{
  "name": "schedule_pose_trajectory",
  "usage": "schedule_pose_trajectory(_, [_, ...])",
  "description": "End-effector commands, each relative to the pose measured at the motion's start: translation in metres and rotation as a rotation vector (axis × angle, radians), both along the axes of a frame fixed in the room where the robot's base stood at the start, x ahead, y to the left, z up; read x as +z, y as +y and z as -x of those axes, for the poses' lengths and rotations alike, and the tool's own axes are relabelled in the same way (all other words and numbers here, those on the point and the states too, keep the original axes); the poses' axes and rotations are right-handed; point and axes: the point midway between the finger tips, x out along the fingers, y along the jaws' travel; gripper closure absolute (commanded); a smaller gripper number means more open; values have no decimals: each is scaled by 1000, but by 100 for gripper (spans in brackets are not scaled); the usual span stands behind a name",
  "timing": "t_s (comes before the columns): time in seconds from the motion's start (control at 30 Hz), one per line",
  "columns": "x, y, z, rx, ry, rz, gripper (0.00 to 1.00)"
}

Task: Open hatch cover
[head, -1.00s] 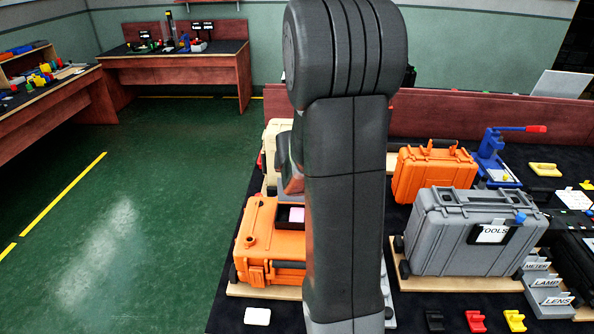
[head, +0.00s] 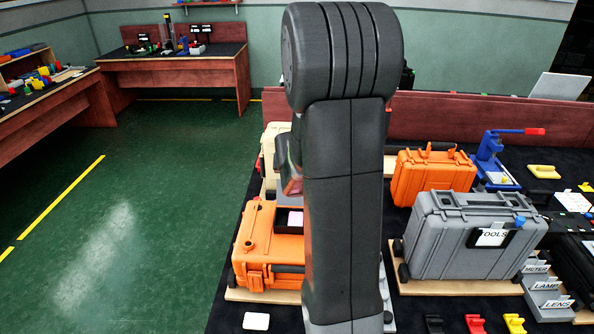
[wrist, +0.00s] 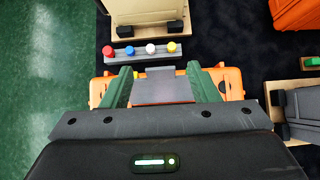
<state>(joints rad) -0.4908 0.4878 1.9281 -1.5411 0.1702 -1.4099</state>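My gripper (wrist: 162,73) shows in the wrist view with its two green fingers spread apart. It is above an orange case (wrist: 236,83), whose edges show on both sides of the fingers. A grey plate (wrist: 164,91) with a narrower darker tab at its far edge lies between the fingers in that view. I cannot tell whether it is the hatch cover or whether the fingers touch it. In the head view my arm hides the gripper and part of the orange case (head: 262,250). A black-rimmed box with a pale inside (head: 290,220) shows beside the arm.
A grey strip (wrist: 145,52) with red, blue, white and yellow knobs lies beyond the gripper. A beige case (wrist: 146,12) is behind it. A grey TOOLS case (head: 465,245) and another orange case (head: 432,175) stand to the right. Green floor is clear at left.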

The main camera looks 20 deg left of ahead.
Motion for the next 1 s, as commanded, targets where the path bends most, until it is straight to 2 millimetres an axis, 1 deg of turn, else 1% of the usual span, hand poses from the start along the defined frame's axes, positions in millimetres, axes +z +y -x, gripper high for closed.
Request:
schedule_pose_trajectory(0.13, [1,0,2,0,2,0,45])
schedule_pose_trajectory(0.27, [12,-2,9,1,2,0,45])
schedule_pose_trajectory(0.37, [28,-4,22,1,1,-1,45])
schedule_pose_trajectory(0.7, [93,-17,76,3,-2,-2,45])
schedule_pose_trajectory(0.73, [87,-17,76,1,-3,-1,45])
schedule_pose_trajectory(1.0, [99,-20,86,0,-4,-1,45])
